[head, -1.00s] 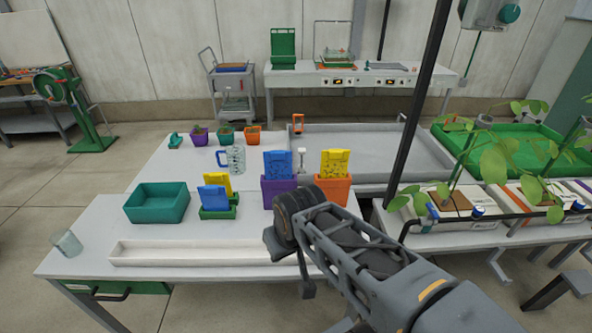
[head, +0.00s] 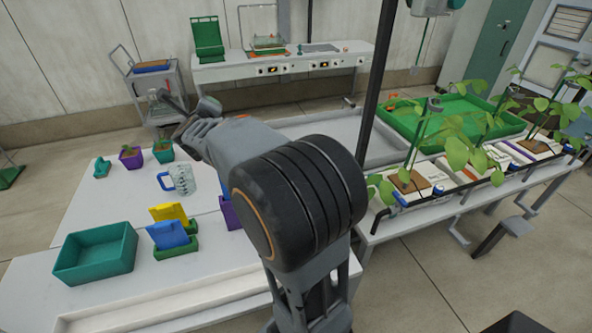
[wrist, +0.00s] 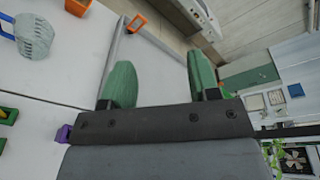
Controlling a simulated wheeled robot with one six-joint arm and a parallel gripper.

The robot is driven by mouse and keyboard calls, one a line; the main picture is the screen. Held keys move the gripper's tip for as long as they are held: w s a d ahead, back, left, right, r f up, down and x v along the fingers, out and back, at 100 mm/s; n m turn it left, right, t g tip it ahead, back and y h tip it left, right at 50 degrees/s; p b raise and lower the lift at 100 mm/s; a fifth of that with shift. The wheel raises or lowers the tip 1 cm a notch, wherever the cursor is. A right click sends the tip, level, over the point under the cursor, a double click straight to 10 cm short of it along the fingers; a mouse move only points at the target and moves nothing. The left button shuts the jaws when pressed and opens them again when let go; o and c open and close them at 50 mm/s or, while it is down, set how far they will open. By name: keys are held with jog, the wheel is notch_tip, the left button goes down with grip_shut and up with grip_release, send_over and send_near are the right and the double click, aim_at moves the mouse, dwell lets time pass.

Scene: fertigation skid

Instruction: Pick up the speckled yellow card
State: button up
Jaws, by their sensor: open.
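The speckled yellow card is not visible now. A second earlier it stood in the orange holder in the head view, and my arm now covers that spot. My gripper (head: 185,108) is raised above the far part of the table. In the wrist view my gripper (wrist: 160,78) is open, its two green fingers apart with nothing between them. A plain yellow card (head: 167,211) and a plain blue card (head: 168,235) stand in a green holder (head: 176,250). Only an edge of the purple holder (head: 229,213) shows beside my arm.
A teal bin (head: 95,256) and a long white trough (head: 160,306) are on the near table. A clear jug with blue handle (head: 180,181) stands farther back, near small plant pots. A dark post (head: 377,85) and leafy plants (head: 455,140) are right.

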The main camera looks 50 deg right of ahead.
jog(key=s+d+f+m+g+h, duration=0.25)
jog(key=d+m+g, duration=0.35)
jog(key=m, duration=0.3)
jog(key=s+d+f+m+g+h, duration=0.25)
jog(key=d+m+g, duration=0.35)
jog(key=m, duration=0.3)
jog(key=shift+s+d+f+m+g+y+p, duration=0.45)
jog(key=shift+s+d+f+m+g+p, duration=0.9)
jog(key=shift+f, duration=1.1)
jog(key=shift+s+d+f+m+g+y+p, duration=0.45)
jog(key=shift+s+d+f+m+g, duration=0.5)
jog(key=shift+s+f+m, duration=1.2)
jog(key=shift+s+d+f+m+g+y+p, duration=0.4)
jog(key=shift+s+d+f+m+g+p, duration=0.75)
jog(key=shift+f, duration=1.55)
jog(key=shift+s+a+g, duration=0.15)
jog(key=shift+a+g, duration=0.1)
jog(key=shift+g, duration=0.1)
jog(key=shift+c, duration=0.4)
grip_shut()
